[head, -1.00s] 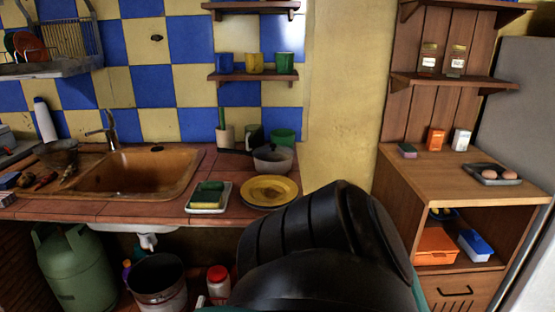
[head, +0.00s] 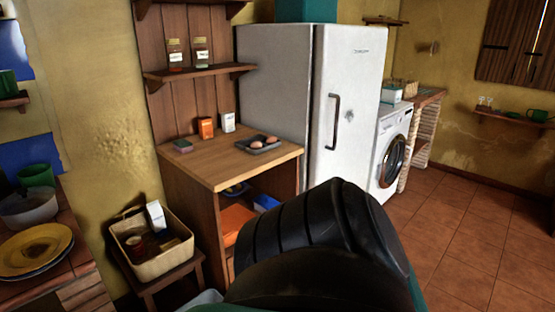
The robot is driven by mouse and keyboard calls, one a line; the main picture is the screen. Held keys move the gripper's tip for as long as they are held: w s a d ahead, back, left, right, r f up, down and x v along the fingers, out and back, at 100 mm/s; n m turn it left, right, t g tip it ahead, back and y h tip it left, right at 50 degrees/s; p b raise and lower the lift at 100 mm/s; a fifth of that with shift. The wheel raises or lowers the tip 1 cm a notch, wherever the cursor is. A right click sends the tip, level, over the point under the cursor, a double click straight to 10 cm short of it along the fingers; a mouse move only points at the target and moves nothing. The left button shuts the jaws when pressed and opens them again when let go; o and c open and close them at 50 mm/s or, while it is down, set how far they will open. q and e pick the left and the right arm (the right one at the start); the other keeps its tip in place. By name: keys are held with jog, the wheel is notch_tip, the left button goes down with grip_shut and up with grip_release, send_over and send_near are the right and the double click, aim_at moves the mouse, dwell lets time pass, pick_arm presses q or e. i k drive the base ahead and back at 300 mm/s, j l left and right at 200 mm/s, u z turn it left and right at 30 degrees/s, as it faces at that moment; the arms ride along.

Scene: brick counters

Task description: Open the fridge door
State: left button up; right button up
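The white fridge (head: 345,100) stands against the back wall, right of the wooden cabinet, in the head view. Its front door looks shut. A dark vertical handle (head: 334,121) is on the left part of the door. A black, ribbed part of my own body fills the bottom centre and hides the lower part of the fridge. Neither of my grippers is in view.
A wooden cabinet (head: 215,165) with a tray of eggs (head: 258,145) stands left of the fridge. A bin-like box (head: 150,250) sits on a stool. A washing machine (head: 392,150) stands right of the fridge. The tiled floor (head: 460,225) at the right is clear.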

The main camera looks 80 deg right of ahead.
aim_at(349, 60)
jog(key=z, duration=3)
jog(key=i+l+u, duration=0.1)
jog(key=u, duration=0.25)
jog(key=i+l+u, duration=0.1)
jog(key=u, duration=0.25)
jog(key=i+l+u, duration=0.1)
jog(key=u, duration=0.25)
jog(key=i+l+u, duration=0.15)
jog(key=l, duration=0.15)
jog(key=l+u, duration=0.15)
jog(key=l, duration=0.15)
jog(key=i+l+u, duration=0.2)
jog(key=l, duration=0.15)
jog(key=i+l, duration=0.1)
jog(key=l, duration=0.5)
jog(key=i+l+u, duration=0.15)
jog(key=l, duration=1)
jog(key=i+u, duration=0.05)
